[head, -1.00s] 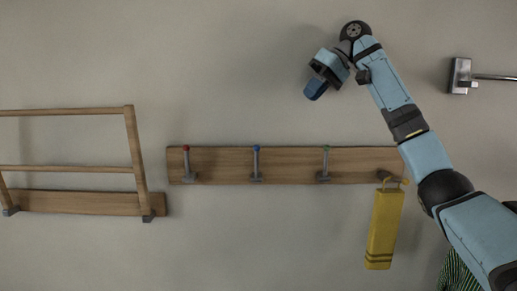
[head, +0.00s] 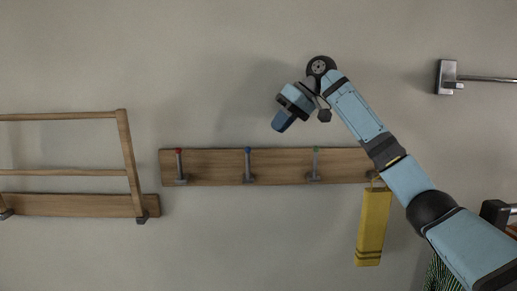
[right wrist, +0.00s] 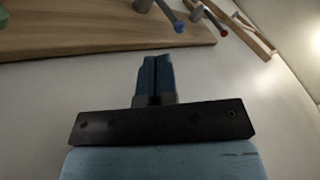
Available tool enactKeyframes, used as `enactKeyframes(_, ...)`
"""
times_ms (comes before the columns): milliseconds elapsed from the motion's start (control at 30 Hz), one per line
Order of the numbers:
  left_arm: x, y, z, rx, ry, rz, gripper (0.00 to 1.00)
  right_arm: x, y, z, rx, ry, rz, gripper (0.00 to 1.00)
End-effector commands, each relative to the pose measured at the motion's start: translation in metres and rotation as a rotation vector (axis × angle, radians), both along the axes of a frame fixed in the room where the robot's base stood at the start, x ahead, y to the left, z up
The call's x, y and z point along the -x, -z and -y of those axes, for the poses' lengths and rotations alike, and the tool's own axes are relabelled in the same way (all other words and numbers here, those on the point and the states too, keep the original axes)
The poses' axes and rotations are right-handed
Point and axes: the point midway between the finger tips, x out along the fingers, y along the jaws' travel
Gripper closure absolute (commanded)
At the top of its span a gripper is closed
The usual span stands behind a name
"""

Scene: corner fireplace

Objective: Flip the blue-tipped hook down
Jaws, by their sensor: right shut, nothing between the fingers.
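The blue-tipped hook (head: 248,167) is on the wooden wall board (head: 215,167), between the red-tipped hook (head: 180,169) and the green-tipped hook (head: 315,166). Its arm stands up against the board, with the blue tip at the top. In the right wrist view the blue-tipped hook (right wrist: 169,14) shows beyond my fingers, slightly right. My right gripper (head: 280,125) is shut and empty, above and right of the blue tip, and apart from it. Its closed fingers (right wrist: 156,66) also show in the right wrist view. My left gripper is not in view.
A yellow object (head: 373,225) hangs at the board's right end, close to my right forearm. A wooden folding rack (head: 130,160) is on the wall at left. A metal bar holder (head: 447,77) is at upper right.

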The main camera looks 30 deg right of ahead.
Motion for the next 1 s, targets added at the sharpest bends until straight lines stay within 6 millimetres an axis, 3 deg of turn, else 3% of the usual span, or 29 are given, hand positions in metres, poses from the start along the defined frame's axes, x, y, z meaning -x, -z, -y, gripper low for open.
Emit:
enactKeyframes(200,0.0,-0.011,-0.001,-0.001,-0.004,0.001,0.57,-0.014,0.037,-0.025,0.0,-0.002,-0.003,1.0)
enactKeyframes(433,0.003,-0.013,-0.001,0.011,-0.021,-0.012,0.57,-0.025,0.065,-0.043,-0.001,-0.001,-0.001,1.0)
enactKeyframes(1000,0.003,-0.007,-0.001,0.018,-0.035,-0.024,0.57,-0.029,0.075,-0.049,0.001,0.0,0.004,1.0)
